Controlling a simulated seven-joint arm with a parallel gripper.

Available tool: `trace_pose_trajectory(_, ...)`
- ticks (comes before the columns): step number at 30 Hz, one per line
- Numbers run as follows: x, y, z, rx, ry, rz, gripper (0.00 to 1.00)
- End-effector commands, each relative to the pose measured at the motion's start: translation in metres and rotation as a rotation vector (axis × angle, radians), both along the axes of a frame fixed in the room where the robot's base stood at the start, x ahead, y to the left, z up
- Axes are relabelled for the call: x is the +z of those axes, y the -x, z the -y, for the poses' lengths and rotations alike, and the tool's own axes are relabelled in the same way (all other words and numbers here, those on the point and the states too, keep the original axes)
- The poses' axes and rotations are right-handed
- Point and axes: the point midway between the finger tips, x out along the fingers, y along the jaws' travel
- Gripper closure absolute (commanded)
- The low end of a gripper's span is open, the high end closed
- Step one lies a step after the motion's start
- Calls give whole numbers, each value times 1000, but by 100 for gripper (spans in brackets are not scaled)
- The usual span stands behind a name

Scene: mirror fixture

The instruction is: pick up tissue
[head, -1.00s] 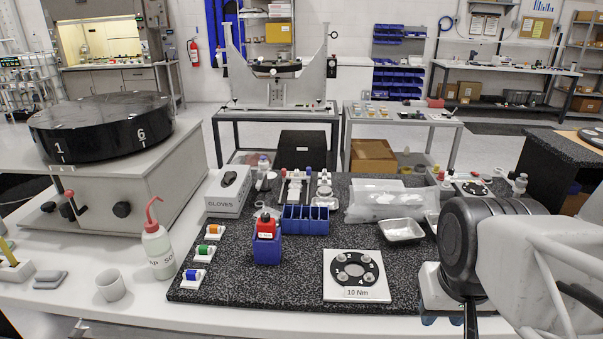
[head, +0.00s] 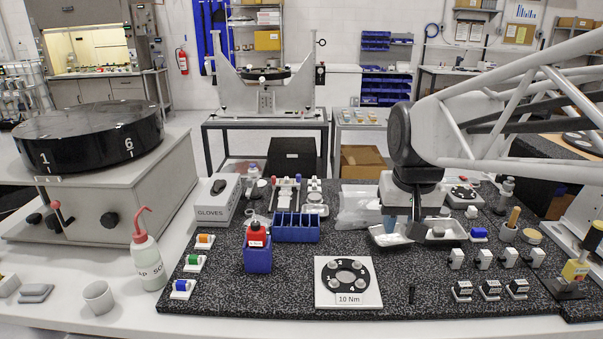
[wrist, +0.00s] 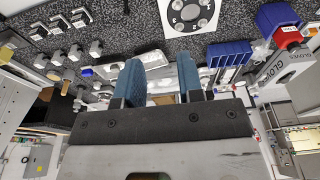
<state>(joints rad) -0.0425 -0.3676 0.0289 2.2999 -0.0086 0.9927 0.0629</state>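No single tissue is clearly distinguishable. A clear plastic bag with whitish contents (head: 356,206) lies on the black speckled mat (head: 290,283), partly hidden behind my gripper in the head view. My gripper (head: 405,226) points down over the shallow metal trays (head: 388,238), to the right of the bag. In the wrist view my gripper (wrist: 160,78) shows two blue fingers well apart. A shiny tray (wrist: 150,58) shows between and beyond them. I see nothing held. I cannot tell whether the fingertips touch a tray.
A blue divided bin (head: 296,228), a red-capped bottle in a blue holder (head: 257,250) and a glove box (head: 218,199) stand to the left. A white plate with a black ring (head: 347,283) lies in front. Several small blocks and connectors (head: 483,258) crowd the right.

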Motion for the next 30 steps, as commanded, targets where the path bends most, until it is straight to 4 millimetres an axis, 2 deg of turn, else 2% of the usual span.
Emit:
trace_pose_trajectory(1,3,-13,-3,1,-1,-4,65)
trace_pose_trajectory(15,26,-120,-27,4,-5,-34,65)
trace_pose_trajectory(30,29,-235,-62,7,-8,-67,65)
